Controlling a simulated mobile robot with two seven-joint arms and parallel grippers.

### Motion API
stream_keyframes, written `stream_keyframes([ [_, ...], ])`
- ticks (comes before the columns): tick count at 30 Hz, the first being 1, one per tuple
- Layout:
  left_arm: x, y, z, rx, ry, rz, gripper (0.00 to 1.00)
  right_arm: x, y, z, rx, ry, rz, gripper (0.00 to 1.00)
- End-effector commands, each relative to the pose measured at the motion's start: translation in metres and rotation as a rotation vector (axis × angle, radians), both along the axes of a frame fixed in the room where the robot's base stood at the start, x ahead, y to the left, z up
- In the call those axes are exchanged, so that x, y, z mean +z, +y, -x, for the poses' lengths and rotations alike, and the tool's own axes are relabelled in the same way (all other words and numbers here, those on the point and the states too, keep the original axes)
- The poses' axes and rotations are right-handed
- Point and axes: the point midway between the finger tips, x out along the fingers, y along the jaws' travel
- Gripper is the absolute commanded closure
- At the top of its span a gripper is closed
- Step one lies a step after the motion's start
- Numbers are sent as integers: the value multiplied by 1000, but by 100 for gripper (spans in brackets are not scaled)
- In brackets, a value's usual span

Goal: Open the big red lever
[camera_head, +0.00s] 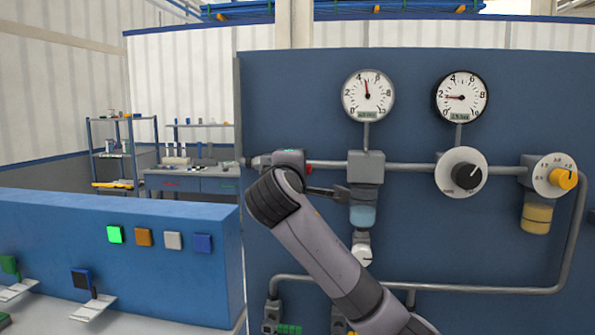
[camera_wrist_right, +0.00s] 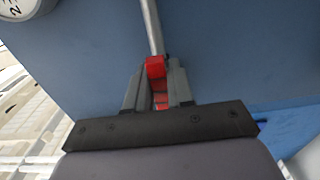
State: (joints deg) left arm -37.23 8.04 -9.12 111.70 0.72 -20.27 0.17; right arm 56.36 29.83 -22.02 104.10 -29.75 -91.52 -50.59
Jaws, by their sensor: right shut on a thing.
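The red lever (camera_wrist_right: 155,67) shows in the right wrist view between the two fingers of my right gripper (camera_wrist_right: 158,88). The gripper is shut on it, and a grey pipe runs away from the lever toward the top. In the head view only a small red part (camera_head: 309,168) shows beside my right wrist, next to the pipe on the blue panel. My wrist and forearm hide most of the lever and the gripper there. My left gripper is in neither view.
The blue panel (camera_head: 420,235) carries two round gauges (camera_head: 368,96) (camera_head: 461,97), a black-knob dial (camera_head: 461,171) and a yellow-knob dial (camera_head: 554,175). A lower blue box (camera_head: 60,220) with several coloured buttons stands at left. A workbench (camera_head: 190,183) and shelf lie behind.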

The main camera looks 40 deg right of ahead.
Motion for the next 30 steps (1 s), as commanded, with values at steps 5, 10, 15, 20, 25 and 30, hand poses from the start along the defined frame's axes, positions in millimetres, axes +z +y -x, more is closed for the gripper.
stream_keyframes([
  [5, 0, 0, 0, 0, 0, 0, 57, 1, 1, 0, 2, 5, 8, 100],
  [10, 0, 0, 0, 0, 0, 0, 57, 1, 0, 0, 2, 5, 10, 71],
  [15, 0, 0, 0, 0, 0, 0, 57, 1, 0, 0, 1, 3, 7, 57],
  [20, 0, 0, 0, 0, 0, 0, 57, 1, 1, 0, 1, 3, 6, 57],
  [25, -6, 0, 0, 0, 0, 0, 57, -1, 13, 10, 3, -1, 6, 57],
  [30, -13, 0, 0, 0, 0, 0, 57, -1, 35, 29, 4, 0, 6, 57],
])
